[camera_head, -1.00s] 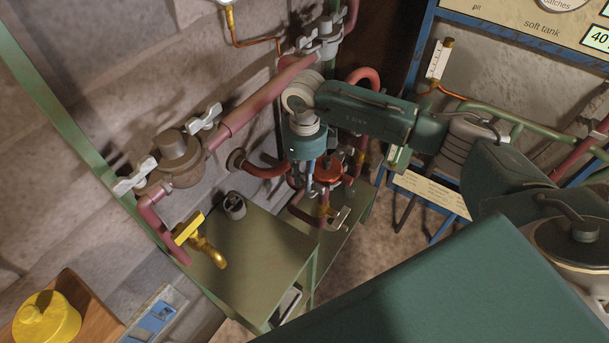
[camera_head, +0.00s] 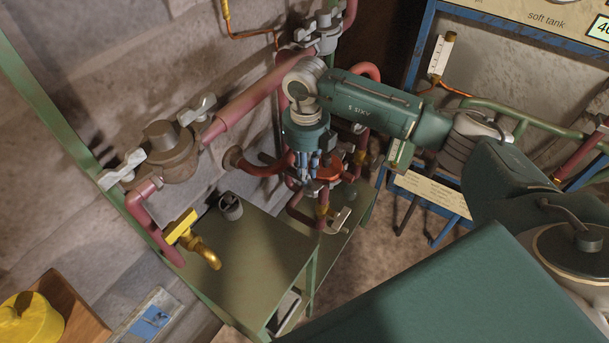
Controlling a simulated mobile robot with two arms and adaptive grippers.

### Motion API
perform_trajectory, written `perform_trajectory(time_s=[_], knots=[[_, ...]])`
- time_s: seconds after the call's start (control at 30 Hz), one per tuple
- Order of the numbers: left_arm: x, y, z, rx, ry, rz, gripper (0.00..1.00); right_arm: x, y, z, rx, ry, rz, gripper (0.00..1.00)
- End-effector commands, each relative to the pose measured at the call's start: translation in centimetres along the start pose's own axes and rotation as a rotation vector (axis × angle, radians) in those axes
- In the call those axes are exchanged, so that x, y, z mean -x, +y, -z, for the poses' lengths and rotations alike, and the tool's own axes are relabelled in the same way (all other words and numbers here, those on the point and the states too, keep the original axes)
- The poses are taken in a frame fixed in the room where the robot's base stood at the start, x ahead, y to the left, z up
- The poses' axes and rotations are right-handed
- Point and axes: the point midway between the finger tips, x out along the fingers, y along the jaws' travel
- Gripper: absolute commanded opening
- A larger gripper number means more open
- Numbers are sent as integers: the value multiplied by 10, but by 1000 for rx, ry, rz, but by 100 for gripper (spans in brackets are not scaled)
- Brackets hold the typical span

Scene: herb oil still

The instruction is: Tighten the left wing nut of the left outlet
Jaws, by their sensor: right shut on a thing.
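My right gripper (camera_head: 308,168) points down from a green arm at the orange-red outlet fitting (camera_head: 330,173) low behind the green cabinet. Its blue fingers are shut at the left side of this fitting, where its left wing nut would sit. The nut itself is hidden by the fingers, so I cannot see its angle. A brass part (camera_head: 321,210) and a pale metal lever (camera_head: 341,219) show below the fitting. My left gripper is not in view.
A grey-brown fitting (camera_head: 170,165) with two pale wing nuts (camera_head: 122,168) is on the pink pipe at left. Another fitting (camera_head: 322,35) is at the top. Blue framing (camera_head: 418,60) stands at right.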

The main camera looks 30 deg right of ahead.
Motion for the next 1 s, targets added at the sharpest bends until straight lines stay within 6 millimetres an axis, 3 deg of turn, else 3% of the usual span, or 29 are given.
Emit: perform_trajectory(time_s=[0.6,1.0], knots=[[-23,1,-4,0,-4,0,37,2,-10,-3,-585,-8,-5,0],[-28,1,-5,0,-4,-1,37,3,-15,-1,-869,-9,-6,0]])
